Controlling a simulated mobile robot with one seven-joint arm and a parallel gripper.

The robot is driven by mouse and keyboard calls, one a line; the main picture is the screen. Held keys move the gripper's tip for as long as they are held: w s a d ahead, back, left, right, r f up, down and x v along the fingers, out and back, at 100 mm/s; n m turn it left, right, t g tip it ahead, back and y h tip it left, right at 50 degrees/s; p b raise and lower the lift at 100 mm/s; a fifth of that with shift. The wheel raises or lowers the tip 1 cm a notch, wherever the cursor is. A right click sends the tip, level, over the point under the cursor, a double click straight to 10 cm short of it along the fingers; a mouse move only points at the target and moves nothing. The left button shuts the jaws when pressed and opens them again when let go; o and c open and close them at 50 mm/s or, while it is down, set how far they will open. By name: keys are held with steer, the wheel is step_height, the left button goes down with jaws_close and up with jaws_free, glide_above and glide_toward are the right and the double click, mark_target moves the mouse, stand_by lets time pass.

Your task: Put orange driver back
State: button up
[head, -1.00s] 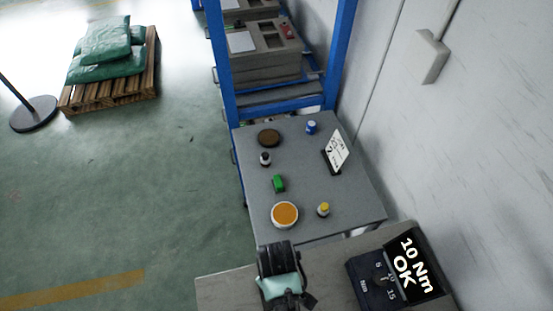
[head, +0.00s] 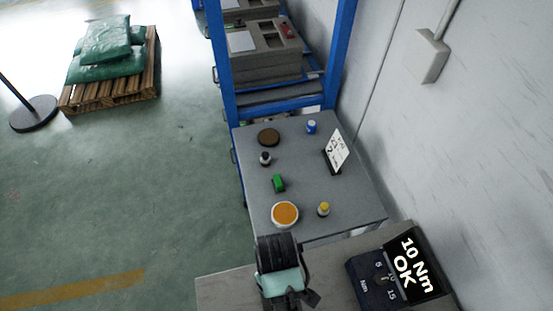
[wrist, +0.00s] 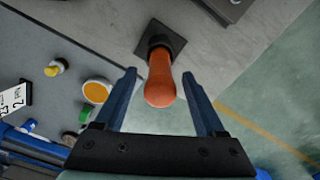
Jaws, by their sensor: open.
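The orange driver (wrist: 160,85) shows in the wrist view, its rounded orange handle pointing toward the camera. Its far end meets a dark square holder (wrist: 172,38) on the grey bench. My gripper (wrist: 159,74) is open, with one finger to each side of the handle in the picture and a visible gap on both sides. Nothing is held. In the head view my gripper (head: 288,296) is over the near bench, and my own wrist hides the driver and its holder there.
The torque display (head: 412,262) reading "10 Nm OK" stands on the near bench (head: 222,292), right of my gripper. Beyond, a grey table (head: 310,190) carries an orange-topped round tub (head: 285,214), a yellow-capped bottle (head: 323,209), a green block (head: 278,183) and a sign (head: 338,150). A wall bounds the right.

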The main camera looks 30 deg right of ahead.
step_height(320, 180, up, 8)
steer(key=shift+r, duration=0.1)
steer(key=shift+w, duration=0.1)
steer(key=w+r+t+h, duration=0.2)
steer(key=w+r+t, duration=0.6)
steer(key=w+r, duration=0.6)
steer(key=w+a+r+m+t, duration=0.1)
steer(key=w+r+t, duration=0.25)
steer(key=r, duration=0.45)
steer(key=w+a+r+t, duration=0.1)
steer(key=w+r+t, duration=0.1)
steer(key=w+r, duration=0.4)
step_height(320, 180, up, 17)
steer(key=s+a+t, duration=0.2)
steer(key=a+t, duration=0.1)
steer(key=t, duration=0.3)
steer(key=s+a+r+t, duration=0.2)
steer(key=s+r+t, duration=0.2)
steer(key=r, duration=0.5)
steer(key=s+a+r+m+t+y, duration=0.1)
steer(key=s+r+t, duration=0.3)
steer(key=r, duration=0.5)
steer(key=s+a, duration=0.1)
steer(key=s, duration=0.1)
steer(key=shift+s+a+r+y, duration=0.15)
steer(key=shift+s+r+y, duration=0.15)
steer(key=shift+s+r, duration=0.1)
